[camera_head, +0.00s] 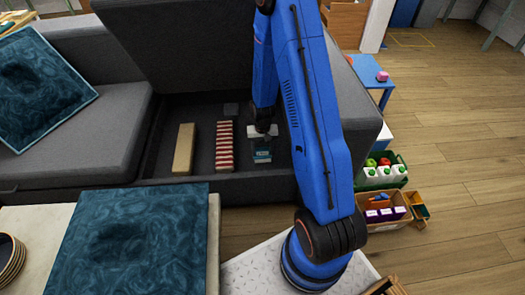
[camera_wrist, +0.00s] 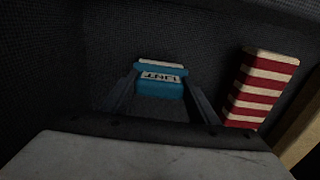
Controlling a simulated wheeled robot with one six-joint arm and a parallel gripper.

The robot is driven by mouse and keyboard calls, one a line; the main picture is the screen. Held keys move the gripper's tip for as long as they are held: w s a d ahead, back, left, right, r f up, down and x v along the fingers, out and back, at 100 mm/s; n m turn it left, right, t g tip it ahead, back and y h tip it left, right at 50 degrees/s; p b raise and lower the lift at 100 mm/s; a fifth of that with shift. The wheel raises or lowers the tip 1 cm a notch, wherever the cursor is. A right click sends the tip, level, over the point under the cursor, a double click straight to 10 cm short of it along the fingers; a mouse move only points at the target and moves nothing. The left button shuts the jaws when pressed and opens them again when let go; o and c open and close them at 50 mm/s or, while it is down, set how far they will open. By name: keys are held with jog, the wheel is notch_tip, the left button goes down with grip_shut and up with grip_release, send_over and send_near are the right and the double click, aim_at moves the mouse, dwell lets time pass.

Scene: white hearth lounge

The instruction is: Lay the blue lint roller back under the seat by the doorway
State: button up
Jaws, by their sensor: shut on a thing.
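The blue lint roller (camera_head: 262,155), with a white label reading LINT, is low in the dark storage compartment (camera_head: 160,148) under the raised sofa seat (camera_head: 185,45). My gripper (camera_head: 262,134) reaches down into this compartment and is shut on the roller. In the wrist view the roller (camera_wrist: 161,87) shows between the tips of my two fingers (camera_wrist: 160,98). I cannot tell whether the roller touches the compartment floor. A red-and-white striped block (camera_head: 225,146) lies to its left in the head view, apart from it; it also shows in the wrist view (camera_wrist: 260,88).
Crates of goods (camera_head: 385,178) stand right of the sofa. Wooden floor (camera_head: 465,150) is open further right.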

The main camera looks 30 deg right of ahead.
jog(key=o, duration=1.2)
jog(key=shift+f, duration=0.15)
